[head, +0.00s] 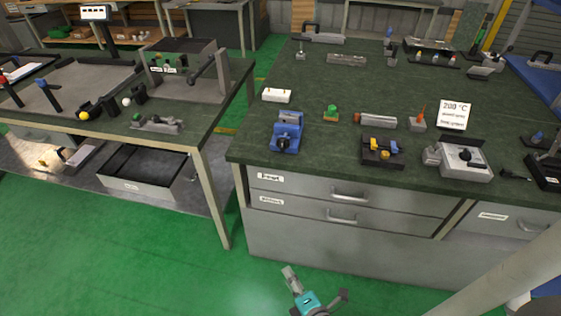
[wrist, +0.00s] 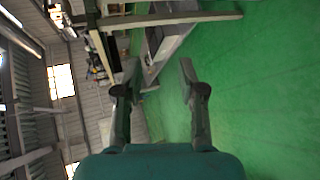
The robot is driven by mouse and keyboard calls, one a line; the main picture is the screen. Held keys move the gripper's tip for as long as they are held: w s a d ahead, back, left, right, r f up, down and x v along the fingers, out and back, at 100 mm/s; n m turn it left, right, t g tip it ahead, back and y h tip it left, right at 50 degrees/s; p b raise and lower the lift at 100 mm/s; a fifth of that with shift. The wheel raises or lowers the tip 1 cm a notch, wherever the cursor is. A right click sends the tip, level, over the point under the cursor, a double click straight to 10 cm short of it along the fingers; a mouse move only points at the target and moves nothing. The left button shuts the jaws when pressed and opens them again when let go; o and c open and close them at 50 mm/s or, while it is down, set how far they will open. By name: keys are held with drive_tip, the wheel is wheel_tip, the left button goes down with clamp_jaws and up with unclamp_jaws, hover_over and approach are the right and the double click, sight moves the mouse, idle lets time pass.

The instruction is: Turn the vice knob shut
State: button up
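The blue vice (head: 286,132) stands on the dark green top of the right workbench, near its front left corner. Its knob is too small to make out clearly, and I cannot tell how far the jaws are apart. My gripper (head: 318,284) is low in front of the right workbench, over the green floor, well below and apart from the vice. In the wrist view my gripper (wrist: 158,75) has its two fingers spread wide with nothing between them. The wrist view is turned on its side, and I cannot pick out the vice there.
The right workbench (head: 340,165) has drawers with handles (head: 350,195) facing me. A black tray with yellow and blue parts (head: 381,152) and a grey device (head: 459,159) stand right of the vice. A second bench (head: 206,142) is at left. The green floor (head: 110,240) is clear.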

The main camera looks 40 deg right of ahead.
drive_tip(key=w+d+r+n+h, duration=0.1)
drive_tip(key=w+d+n+h, duration=0.15)
drive_tip(key=w, duration=0.35)
drive_tip(key=w+d+r+n+h, duration=0.2)
drive_tip(key=w+d+n, duration=0.15)
drive_tip(key=w, duration=0.35)
drive_tip(key=n+g+h, duration=0.2)
drive_tip(key=n+h, duration=0.2)
drive_tip(key=h, duration=0.2)
approach(282, 147)
drive_tip(key=x, duration=0.8)
drive_tip(key=shift+w+d, duration=0.2)
drive_tip(key=shift+w, duration=0.1)
clamp_jaws()
